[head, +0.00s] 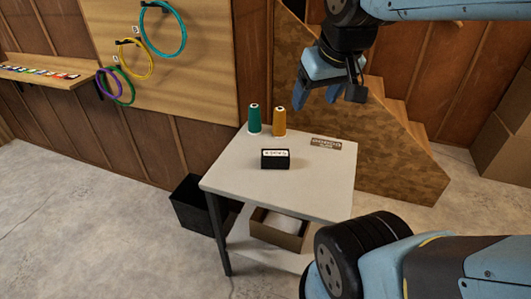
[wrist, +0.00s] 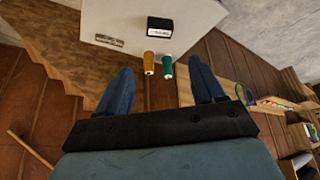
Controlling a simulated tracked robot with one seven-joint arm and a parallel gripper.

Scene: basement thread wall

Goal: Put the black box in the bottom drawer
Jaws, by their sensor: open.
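The black box (head: 275,159) with a white label sits on the pale table top (head: 245,185), near its middle. It also shows at the top of the wrist view (wrist: 160,28). My gripper (head: 314,97) is open and empty, above and behind the table's far edge. In the wrist view its two blue fingers (wrist: 157,85) are spread apart, with the black box beyond them. I see no drawer that I can make out clearly in either view.
A green spool (head: 254,119) and an orange spool (head: 279,122) stand at the table's back edge. A labelled plate (head: 326,143) lies to their right. Below are a cardboard box (head: 277,230) and a black bin (head: 196,206). Coloured loops (head: 163,30) hang on the wall.

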